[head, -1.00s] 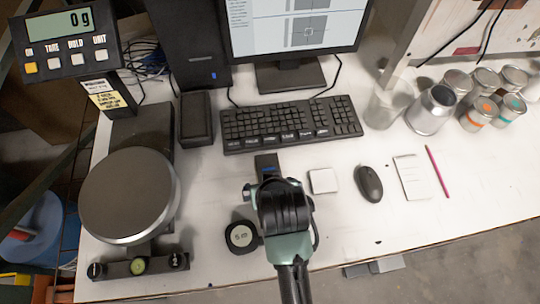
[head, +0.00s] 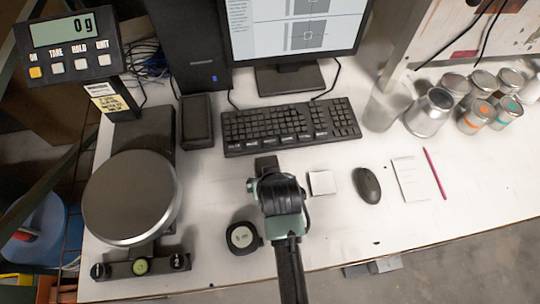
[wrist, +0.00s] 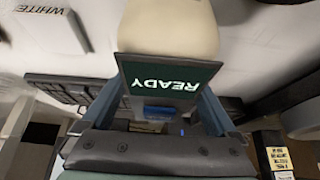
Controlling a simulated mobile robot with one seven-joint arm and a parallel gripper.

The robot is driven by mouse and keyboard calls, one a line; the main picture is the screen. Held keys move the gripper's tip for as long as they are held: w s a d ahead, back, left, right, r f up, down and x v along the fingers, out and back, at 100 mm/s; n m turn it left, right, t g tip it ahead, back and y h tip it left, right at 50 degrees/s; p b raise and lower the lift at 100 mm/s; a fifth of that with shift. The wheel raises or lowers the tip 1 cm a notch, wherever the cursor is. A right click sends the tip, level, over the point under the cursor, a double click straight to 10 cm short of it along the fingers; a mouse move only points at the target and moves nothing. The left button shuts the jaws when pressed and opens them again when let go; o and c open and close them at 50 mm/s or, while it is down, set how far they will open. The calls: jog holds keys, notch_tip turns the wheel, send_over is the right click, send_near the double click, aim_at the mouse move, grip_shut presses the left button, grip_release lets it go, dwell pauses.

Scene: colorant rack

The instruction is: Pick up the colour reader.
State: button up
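The colour reader (wrist: 170,28) fills the upper middle of the wrist view. It has a cream rounded body and a dark green screen (wrist: 168,84) reading READY, upside down in this view. A small blue part (wrist: 157,112) shows below the screen. My gripper (wrist: 163,108) has its two blue-grey fingers wide apart, one on each side of the reader. Whether the fingertips touch it I cannot tell, as the screen hides part of them. In the head view my gripper (head: 268,178) covers most of the reader; only a dark end (head: 266,162) shows beyond it.
A keyboard (head: 290,126) lies beyond my gripper. A white tile (head: 321,183), a mouse (head: 367,185) and a notepad (head: 415,179) lie to the right. A round black tape (head: 242,238) sits close left, then a scale (head: 131,197). Several cans (head: 428,112) stand at right.

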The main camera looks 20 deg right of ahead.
grip_shut()
jog(key=shift+r, duration=0.1)
dwell(0.3)
